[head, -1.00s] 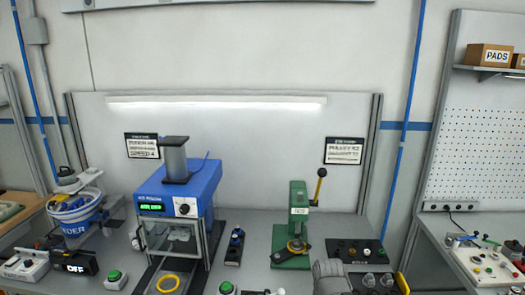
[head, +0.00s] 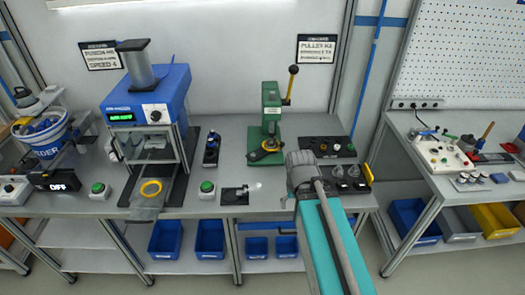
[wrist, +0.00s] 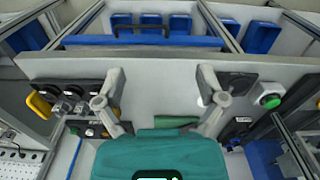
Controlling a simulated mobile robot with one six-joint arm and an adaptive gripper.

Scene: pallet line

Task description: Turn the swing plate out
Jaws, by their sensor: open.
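The green hand press (head: 270,115) stands on the bench with a black lever on its right. At its foot is a round yellow-edged piece (head: 269,146) with a dark part; I take this as the swing plate, but it is too small to be sure. It sits under the press head. My gripper (wrist: 161,74) shows in the wrist view with its two grey fingers wide apart and nothing between them. In the head view my grey wrist is right of the press base, and the fingers are hidden there.
A blue press (head: 148,98) with a yellow ring (head: 151,188) stands to the left. A black plate (head: 235,196) and a green button (head: 207,186) lie near the bench's front edge. A black panel with knobs (head: 332,147) is right of the press. Blue bins (head: 210,238) are below.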

